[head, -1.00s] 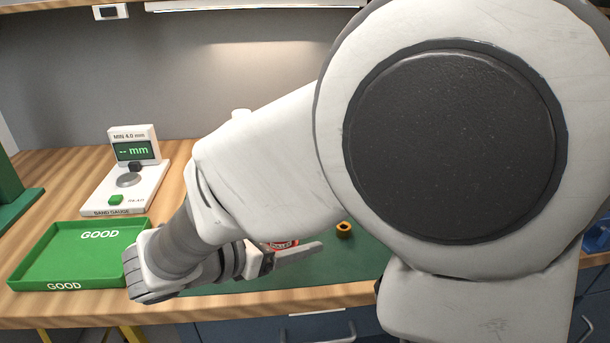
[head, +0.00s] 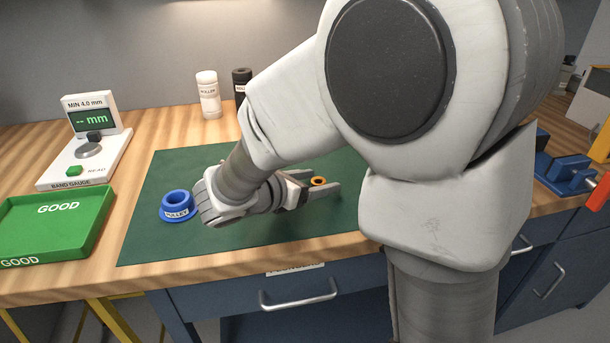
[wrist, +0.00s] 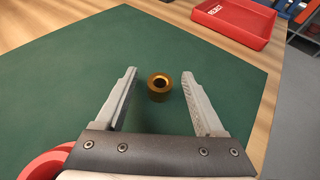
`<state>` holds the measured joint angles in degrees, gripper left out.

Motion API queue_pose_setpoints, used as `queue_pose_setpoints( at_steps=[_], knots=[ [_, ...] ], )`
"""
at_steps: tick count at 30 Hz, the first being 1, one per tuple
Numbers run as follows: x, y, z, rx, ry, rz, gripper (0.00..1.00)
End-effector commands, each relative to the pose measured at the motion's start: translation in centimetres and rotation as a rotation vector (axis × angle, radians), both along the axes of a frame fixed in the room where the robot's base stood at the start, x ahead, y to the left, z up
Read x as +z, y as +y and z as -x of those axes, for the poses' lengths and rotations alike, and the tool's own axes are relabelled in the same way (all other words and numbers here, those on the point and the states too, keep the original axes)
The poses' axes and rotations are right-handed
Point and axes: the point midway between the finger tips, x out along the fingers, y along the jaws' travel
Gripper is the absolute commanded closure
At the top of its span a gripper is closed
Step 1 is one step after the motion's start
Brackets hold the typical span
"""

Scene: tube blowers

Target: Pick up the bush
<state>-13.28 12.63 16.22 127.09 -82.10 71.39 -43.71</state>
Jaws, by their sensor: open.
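The bush is a small brass-orange ring (head: 318,181) with a dark hole, standing on the green mat (head: 150,245). In the wrist view the bush (wrist: 160,96) lies between the open fingers, towards their tips, with clear space on both sides. My gripper (wrist: 160,74) is open and empty. In the head view my gripper (head: 323,182) reaches in from the left, low over the mat, with the bush showing between its fingers. I cannot tell the exact height of the fingers above the mat.
A blue pulley (head: 177,206) stands left of my wrist. A red round part (wrist: 45,165) is close by my gripper at the lower left of the wrist view. A green GOOD tray (head: 85,240), a band gauge (head: 90,155) and a red tray (wrist: 235,18) stand around the mat.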

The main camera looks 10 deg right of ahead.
Motion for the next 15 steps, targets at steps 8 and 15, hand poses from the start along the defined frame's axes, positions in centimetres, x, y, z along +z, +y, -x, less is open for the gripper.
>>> queue_pose_setpoints(
  at_steps=[8, 15],
  knots=[
    [-0.32, -0.83, -0.61, 0.001, -0.002, 0.0, 0.29],
    [-0.31, -0.81, -0.59, 0.001, -0.002, 0.0, 0.67]
  ],
)
